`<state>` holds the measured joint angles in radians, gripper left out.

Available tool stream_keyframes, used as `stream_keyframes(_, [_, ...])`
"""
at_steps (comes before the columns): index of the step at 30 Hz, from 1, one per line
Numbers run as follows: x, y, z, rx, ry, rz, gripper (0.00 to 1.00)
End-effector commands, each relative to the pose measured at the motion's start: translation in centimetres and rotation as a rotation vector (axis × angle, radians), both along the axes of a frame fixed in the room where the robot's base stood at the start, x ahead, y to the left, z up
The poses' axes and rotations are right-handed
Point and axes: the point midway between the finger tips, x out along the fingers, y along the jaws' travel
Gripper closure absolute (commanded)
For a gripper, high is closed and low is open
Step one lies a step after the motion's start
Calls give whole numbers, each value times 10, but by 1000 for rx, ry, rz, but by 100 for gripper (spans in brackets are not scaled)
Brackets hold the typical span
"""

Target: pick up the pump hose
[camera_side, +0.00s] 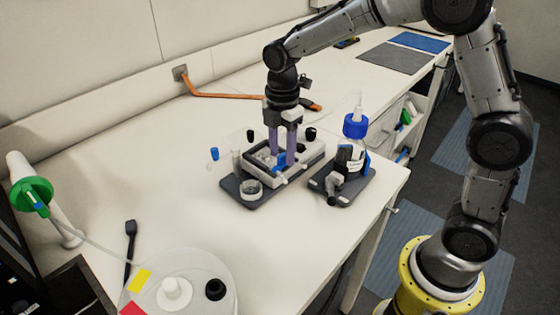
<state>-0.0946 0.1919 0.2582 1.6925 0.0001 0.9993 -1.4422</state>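My gripper (281,158) points straight down over the grey tray-like device (312,158) near the middle of the table. Its two purple fingers stand a small gap apart. A small blue part (280,163) shows at the fingertips; I cannot tell if they touch it. A thin translucent hose (88,240) runs at the lower left, from a green-capped white cylinder (32,193) towards a round clear-lidded vessel (205,262). It lies well apart from my gripper. An orange hose or cable (225,96) runs from the wall behind my gripper. I cannot tell which one is the pump hose.
A blue-capped bottle (355,126) stands on a dark base (352,191) right of the device. Small blue and black caps stand around the device. A black tool (130,240) lies at the left. Free table lies at front centre; the table edge is at the right.

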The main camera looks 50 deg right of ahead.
Motion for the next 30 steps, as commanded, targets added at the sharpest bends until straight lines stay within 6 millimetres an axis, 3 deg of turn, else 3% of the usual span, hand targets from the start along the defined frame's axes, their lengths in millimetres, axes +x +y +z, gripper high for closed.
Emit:
stream_keyframes(1, [0,0,0,0,0,0,64])
stream_keyframes(7, [0,0,0,0,0,0,100])
stream_keyframes(23, [0,0,3,0,-1,0,100])
stream_keyframes(30, [1,0,28,1,-5,0,100])
